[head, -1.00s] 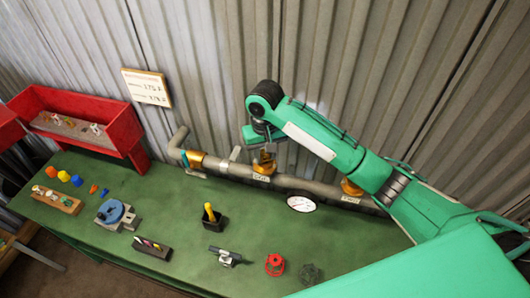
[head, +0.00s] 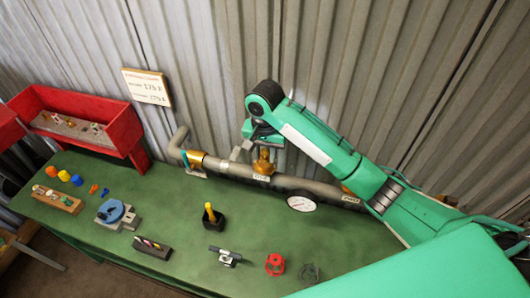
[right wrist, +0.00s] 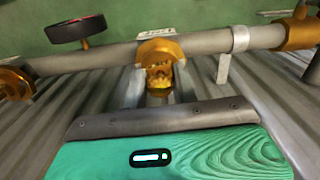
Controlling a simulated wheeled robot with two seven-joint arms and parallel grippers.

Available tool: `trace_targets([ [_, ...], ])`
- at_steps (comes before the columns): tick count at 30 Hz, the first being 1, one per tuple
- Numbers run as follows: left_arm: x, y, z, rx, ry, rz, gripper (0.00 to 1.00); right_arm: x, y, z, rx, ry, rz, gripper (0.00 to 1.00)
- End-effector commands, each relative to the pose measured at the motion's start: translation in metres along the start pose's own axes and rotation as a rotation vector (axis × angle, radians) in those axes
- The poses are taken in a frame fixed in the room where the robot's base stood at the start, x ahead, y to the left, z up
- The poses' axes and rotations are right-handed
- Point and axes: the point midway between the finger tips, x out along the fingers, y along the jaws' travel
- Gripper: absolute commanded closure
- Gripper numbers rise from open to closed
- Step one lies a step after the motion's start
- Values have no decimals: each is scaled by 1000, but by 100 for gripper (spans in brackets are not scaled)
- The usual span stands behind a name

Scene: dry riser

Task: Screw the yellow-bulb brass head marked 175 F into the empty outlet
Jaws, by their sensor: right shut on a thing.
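My right gripper (head: 262,147) is at the middle brass outlet (head: 263,170) on the grey pipe, fingers pointing down. In the right wrist view its fingers (right wrist: 159,86) are shut on a small brass head (right wrist: 158,77). The head lines up with the brass outlet fitting (right wrist: 158,48) and appears to meet it; I cannot tell if the threads are engaged. Its bulb colour and marking are not readable. A white tag sits by this outlet. My left gripper is not in view.
The pipe (head: 227,168) runs along the corrugated wall, with a round gauge (head: 301,203) right of the outlet. A red bin (head: 75,105) holds several small heads. A wooden block (head: 57,200), a blue-topped vise (head: 112,213) and tools lie on the green table (head: 170,200).

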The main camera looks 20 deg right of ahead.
Motion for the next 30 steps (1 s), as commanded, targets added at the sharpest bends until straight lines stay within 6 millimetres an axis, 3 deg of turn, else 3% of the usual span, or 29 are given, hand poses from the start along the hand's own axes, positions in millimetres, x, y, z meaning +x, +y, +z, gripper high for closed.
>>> trace_targets([
  [8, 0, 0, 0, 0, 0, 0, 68, 1, 0, 0, 7, -2, 2, 98],
  [15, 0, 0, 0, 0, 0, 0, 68, 1, 0, 0, 229, -2, 3, 98],
  [16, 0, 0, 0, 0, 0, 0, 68, 1, 0, 0, 249, -2, 3, 68],
  [20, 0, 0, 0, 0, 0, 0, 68, 1, 0, 0, 240, -1, 2, 45],
  [30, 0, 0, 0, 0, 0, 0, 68, -2, 0, 0, 238, 0, 0, 45],
])
